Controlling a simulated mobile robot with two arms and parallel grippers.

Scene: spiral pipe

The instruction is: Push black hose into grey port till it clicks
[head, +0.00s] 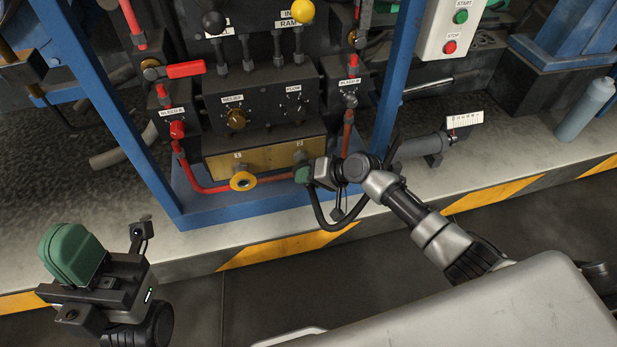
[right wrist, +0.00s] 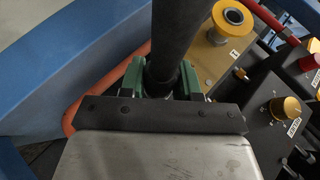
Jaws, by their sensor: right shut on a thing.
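The black hose (head: 318,209) hangs in a loop below my right gripper (head: 303,174) in the head view. In the right wrist view the hose (right wrist: 177,45) runs between the green fingers of the right gripper (right wrist: 161,80), which is shut on it. The gripper is at the lower right of the brass block, just below the grey port marked 2 (head: 300,156). Whether the hose end touches the port is hidden by the gripper. My left gripper (head: 72,254) is away at the lower left, with nothing visible in it; its finger gap cannot be seen.
The brass block (head: 262,160) also has a yellow-ringed port (head: 242,181) marked 1. A red hose (head: 203,188) curves below it. Blue frame posts (head: 110,105) flank the panel. A grey cylinder (head: 420,147) lies to the right. The floor in front is clear.

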